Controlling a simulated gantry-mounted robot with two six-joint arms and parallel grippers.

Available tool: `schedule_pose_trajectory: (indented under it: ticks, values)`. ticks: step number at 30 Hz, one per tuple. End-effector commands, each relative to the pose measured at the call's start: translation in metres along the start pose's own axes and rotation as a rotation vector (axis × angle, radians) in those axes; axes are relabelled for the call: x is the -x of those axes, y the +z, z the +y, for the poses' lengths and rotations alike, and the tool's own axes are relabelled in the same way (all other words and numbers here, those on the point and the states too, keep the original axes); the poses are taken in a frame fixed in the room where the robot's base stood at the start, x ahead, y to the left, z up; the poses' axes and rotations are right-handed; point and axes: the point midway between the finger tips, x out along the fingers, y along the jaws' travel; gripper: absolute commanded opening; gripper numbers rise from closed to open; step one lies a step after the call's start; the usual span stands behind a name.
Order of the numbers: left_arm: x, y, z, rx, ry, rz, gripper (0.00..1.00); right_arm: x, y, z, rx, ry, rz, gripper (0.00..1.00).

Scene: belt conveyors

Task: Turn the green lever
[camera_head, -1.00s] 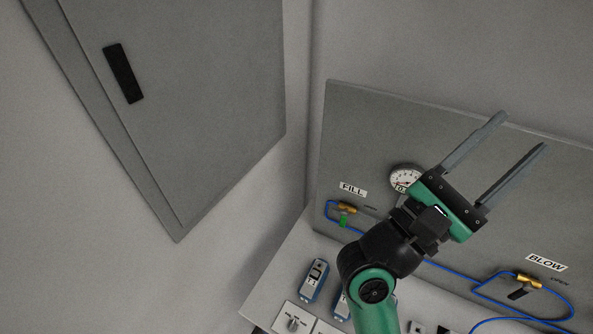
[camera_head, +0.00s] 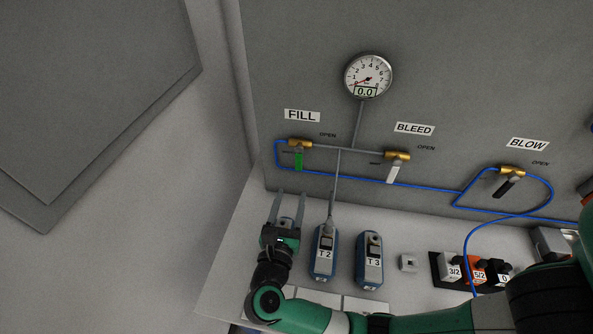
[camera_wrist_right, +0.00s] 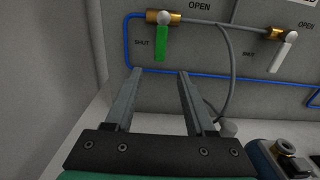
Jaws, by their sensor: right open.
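The green lever (camera_head: 299,160) hangs down from the brass FILL valve (camera_head: 300,143) on the grey panel. In the right wrist view the green lever (camera_wrist_right: 161,43) points down beside the word SHUT, above and beyond the fingertips. My right gripper (camera_head: 288,204) is open and empty, its two fingers pointing up toward the panel below the lever. In the right wrist view the gripper (camera_wrist_right: 159,75) shows a clear gap between its fingers, and they appear apart from the lever. My left gripper is not in view.
A white lever (camera_head: 393,174) at BLEED and a black lever (camera_head: 508,186) at BLOW are to the right. A gauge (camera_head: 368,76) reads 0.0. Blue tubing (camera_head: 430,188) runs along the panel. Blue devices T2 (camera_head: 325,252) and T3 (camera_head: 370,260) stand right of my gripper.

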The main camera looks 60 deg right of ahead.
Motion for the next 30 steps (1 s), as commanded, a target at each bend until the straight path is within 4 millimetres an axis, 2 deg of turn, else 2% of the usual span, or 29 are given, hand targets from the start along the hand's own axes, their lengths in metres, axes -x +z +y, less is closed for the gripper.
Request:
schedule_pose_trajectory:
  ticks: [5,12,15,20,26,27,30]
  values:
    - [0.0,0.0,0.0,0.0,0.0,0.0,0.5,-0.031,0.001,-0.002,-0.001,-0.007,0.0,0.55]
    - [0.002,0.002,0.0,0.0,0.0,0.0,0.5,-0.085,0.0,-0.002,-0.001,-0.006,-0.001,0.55]
    - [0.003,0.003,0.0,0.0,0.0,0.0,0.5,-0.1,0.0,-0.001,-0.001,-0.004,0.0,0.55]
    - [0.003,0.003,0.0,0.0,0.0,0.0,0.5,-0.111,0.001,-0.001,-0.002,-0.002,-0.001,0.55]
    - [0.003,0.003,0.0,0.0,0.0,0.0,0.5,-0.111,0.001,0.0,-0.001,0.0,-0.001,0.55]
    - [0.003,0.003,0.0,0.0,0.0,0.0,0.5,-0.111,0.001,0.0,-0.001,0.0,-0.001,0.53]
    - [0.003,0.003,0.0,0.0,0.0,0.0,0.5,-0.111,0.001,0.0,-0.001,0.0,-0.001,0.35]
